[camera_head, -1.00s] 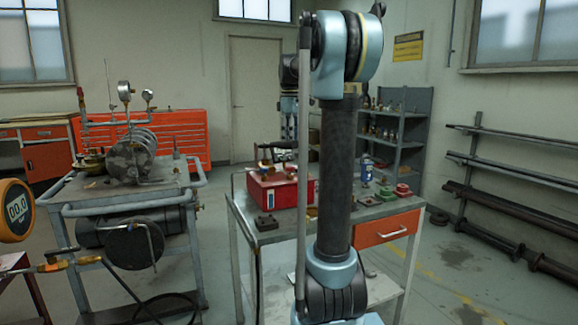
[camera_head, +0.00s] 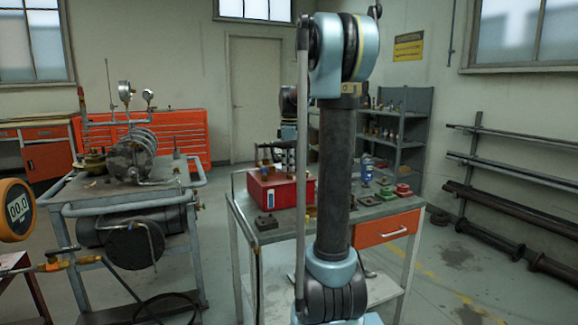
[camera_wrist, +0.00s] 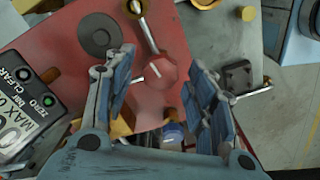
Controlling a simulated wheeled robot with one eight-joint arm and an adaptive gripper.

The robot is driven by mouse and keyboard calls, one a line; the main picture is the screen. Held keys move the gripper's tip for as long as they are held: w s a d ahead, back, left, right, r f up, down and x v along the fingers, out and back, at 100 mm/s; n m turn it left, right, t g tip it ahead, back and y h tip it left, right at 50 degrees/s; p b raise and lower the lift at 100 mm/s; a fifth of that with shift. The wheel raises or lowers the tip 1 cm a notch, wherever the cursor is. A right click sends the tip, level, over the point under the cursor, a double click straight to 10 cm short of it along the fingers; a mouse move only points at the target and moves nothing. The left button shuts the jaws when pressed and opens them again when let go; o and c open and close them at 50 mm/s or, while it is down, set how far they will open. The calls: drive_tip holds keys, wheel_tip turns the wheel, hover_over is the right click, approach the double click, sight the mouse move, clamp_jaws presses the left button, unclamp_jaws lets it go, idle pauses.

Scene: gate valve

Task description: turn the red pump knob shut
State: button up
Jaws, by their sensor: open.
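The red pump box (camera_head: 280,190) sits on the grey workbench in the head view; its red top (camera_wrist: 60,40) fills much of the wrist view. A round red knob (camera_wrist: 160,74) shows between the fingers, close to the end of a metal rod (camera_wrist: 148,28). My gripper (camera_wrist: 161,66) is open, with one blue-padded finger on each side of the knob in the picture. I see no finger touching it, but the depth gap cannot be told. In the head view my gripper cannot be made out clearly near the box.
A gauge box with buttons (camera_wrist: 38,105) lies left of my gripper. A dark square block (camera_wrist: 238,75) is to the right. The workbench (camera_head: 262,236) also holds a blue can (camera_head: 367,168) and green and red parts (camera_head: 390,192). A cart with a tank (camera_head: 130,248) stands left.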

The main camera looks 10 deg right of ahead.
drive_tip(key=c, duration=1.1)
drive_tip(key=shift+o, duration=0.2)
drive_tip(key=shift+m, duration=0.3)
drive_tip(key=m, duration=0.9)
drive_tip(key=shift+m, duration=0.4)
drive_tip(key=m, duration=0.4)
drive_tip(key=shift+m, duration=0.3)
drive_tip(key=m, duration=0.4)
drive_tip(key=shift+m, duration=0.4)
